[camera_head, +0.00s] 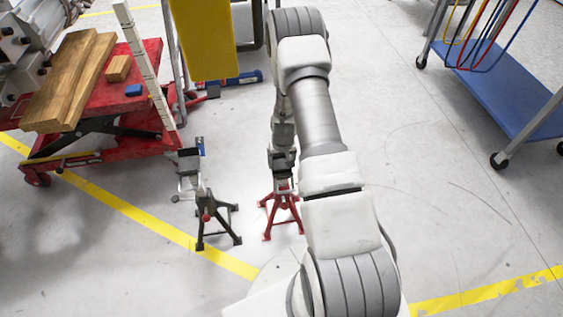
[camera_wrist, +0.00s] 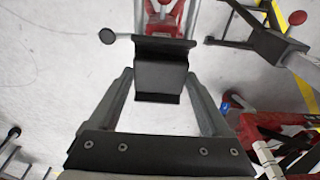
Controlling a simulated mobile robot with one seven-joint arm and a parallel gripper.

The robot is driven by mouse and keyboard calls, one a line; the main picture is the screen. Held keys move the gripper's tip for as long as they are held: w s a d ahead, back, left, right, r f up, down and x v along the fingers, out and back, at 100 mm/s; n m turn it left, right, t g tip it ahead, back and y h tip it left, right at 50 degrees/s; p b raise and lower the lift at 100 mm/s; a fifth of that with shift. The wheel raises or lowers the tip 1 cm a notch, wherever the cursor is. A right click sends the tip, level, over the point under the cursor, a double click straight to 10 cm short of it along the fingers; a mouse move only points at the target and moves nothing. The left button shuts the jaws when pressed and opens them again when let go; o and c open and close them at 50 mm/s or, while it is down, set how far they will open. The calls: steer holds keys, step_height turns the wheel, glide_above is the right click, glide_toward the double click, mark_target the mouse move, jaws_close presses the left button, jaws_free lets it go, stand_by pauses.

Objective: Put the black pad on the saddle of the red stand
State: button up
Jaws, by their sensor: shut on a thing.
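The black pad (camera_wrist: 160,78) is between my two fingers in the wrist view, a dark bent piece with a wider lip at its far edge. My gripper (camera_wrist: 160,72) is shut on it. The red stand (camera_head: 283,215) stands on the floor below my gripper in the head view, its legs spread. Its red body (camera_wrist: 165,18) shows just beyond the pad in the wrist view. The pad and my gripper hide the saddle. I cannot tell whether the pad touches it.
A dark stand (camera_head: 212,215) stands close to the left of the red one. A red lift cart (camera_head: 150,115) with wooden boards is at the left. A blue-shelved trolley (camera_head: 500,85) is at the upper right. The floor to the right of my arm is clear.

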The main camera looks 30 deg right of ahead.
mark_target(283, 169)
steer(key=o, duration=1.2)
steer(key=shift+o, duration=0.2)
steer(key=shift+r, duration=0.1)
step_height(283, 169, up, 12)
steer(key=s+p, duration=0.1)
steer(key=p, duration=0.3)
steer(key=shift+s+a, duration=0.25)
steer(key=shift+s, duration=0.1)
steer(key=shift+s, duration=0.1)
